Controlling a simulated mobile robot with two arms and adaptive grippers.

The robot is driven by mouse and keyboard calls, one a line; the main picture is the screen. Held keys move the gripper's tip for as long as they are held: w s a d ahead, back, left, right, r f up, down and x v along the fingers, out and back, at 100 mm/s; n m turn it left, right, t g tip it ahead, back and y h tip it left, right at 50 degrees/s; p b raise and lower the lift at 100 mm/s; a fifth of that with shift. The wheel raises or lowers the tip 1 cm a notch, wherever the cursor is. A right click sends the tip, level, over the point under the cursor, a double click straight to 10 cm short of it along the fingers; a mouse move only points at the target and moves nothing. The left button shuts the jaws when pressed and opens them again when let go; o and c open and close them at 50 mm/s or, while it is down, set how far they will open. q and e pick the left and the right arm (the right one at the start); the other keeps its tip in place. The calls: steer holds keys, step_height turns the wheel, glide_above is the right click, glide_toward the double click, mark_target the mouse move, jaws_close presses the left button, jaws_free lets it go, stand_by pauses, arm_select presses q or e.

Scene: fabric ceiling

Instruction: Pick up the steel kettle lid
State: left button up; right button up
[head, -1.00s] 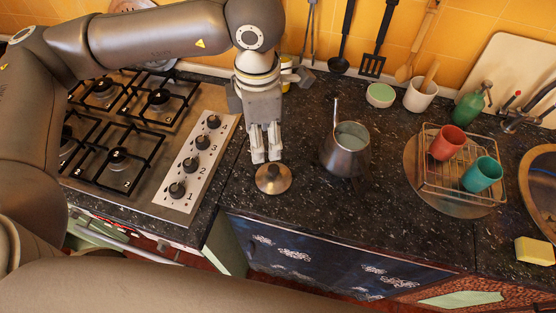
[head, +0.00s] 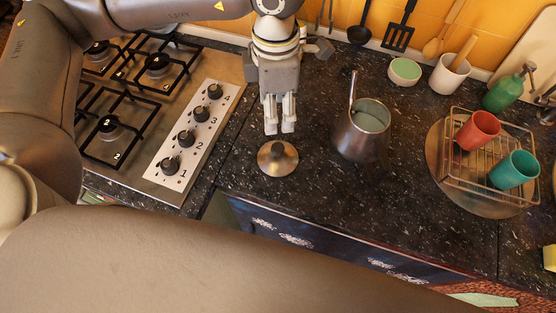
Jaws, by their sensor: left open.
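The steel kettle lid (head: 278,163), round with a dark knob on top, lies flat on the dark speckled counter. It is right of the stove's knob panel and left of the steel kettle. My left gripper (head: 280,128) points down just behind the lid, its pale fingertips near the lid's far edge. It is open and holds nothing. Whether the fingertips touch the lid cannot be told. The steel kettle (head: 362,143) stands open on the counter, its pale inside showing and a spout or handle rising at its back left. My right gripper is not in view.
A gas stove (head: 150,160) with knobs is at left. At right, a wire rack (head: 460,170) holds a red cup (head: 478,131) and a teal cup (head: 514,170). A green-topped bowl (head: 405,71) and a white crock (head: 449,75) stand behind. The counter around the lid is clear.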

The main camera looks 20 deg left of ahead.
mark_target(278, 147)
arm_select(q)
step_height(278, 147, down, 4)
steer(key=b, duration=0.2)
steer(key=shift+b, duration=0.3)
step_height(278, 147, down, 5)
steer(key=shift+f+p, duration=0.2)
steer(key=shift+p, duration=0.45)
steer(key=shift+f+p, duration=0.3)
step_height(278, 147, down, 4)
steer(key=shift+d+r+p, duration=0.1)
steer(key=shift+r+p, duration=0.1)
steer(key=shift+p, duration=0.6)
steer(key=shift+f, duration=0.55)
steer(key=c, duration=1)
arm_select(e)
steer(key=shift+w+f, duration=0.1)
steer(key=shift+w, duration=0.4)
arm_select(q)
steer(key=shift+r, duration=0.1)
steer(key=shift+c, duration=0.2)
